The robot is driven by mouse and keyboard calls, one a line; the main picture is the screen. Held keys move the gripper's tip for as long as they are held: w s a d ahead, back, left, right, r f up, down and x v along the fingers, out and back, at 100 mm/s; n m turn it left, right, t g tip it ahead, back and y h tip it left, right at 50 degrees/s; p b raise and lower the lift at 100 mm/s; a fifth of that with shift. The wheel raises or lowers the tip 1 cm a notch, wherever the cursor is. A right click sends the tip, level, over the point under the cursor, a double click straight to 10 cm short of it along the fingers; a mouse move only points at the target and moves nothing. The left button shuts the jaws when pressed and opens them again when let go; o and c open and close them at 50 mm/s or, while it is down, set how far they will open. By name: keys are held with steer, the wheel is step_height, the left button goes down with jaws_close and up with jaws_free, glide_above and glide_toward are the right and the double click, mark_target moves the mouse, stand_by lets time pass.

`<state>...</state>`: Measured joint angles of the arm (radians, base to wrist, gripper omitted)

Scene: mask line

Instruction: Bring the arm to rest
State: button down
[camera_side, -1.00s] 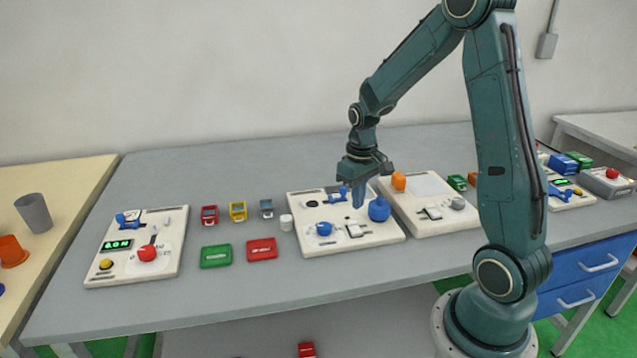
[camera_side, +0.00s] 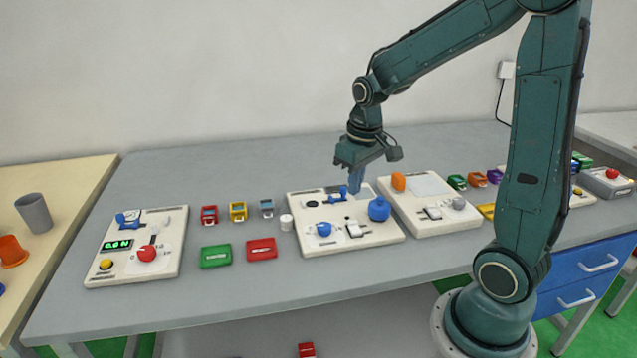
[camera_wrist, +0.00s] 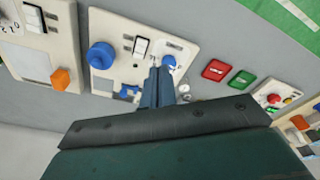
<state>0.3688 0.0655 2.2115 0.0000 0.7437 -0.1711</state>
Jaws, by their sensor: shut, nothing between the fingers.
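My gripper (camera_side: 355,186) is shut and empty, its blue fingers pointing down over the back part of the middle white panel (camera_side: 388,236). A large blue knob (camera_side: 379,209) stands on that panel to the right of the fingers, and a smaller blue knob (camera_side: 324,229) is at front left. A blue switch (camera_side: 338,196) is close to the fingertips; whether they touch anything is hard to tell. In the wrist view the shut fingers (camera_wrist: 163,72) reach over the panel (camera_wrist: 185,20), beside the large blue knob (camera_wrist: 101,55).
A panel (camera_side: 140,270) with a green display and red knob is at left. Small colored blocks, a green box (camera_side: 216,256) and a red box (camera_side: 262,249) lie between. Another panel (camera_side: 425,185) with an orange knob (camera_side: 398,181) stands right. The table's back is clear.

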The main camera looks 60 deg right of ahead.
steer(key=s+a+r+n+t, duration=0.2)
steer(key=s+a+r+t, duration=0.2)
steer(key=s+a+r, duration=0.6)
steer(key=s+a, duration=0.2)
steer(key=s, duration=0.1)
steer(key=shift+s+y, duration=0.2)
steer(key=shift+y, duration=0.1)
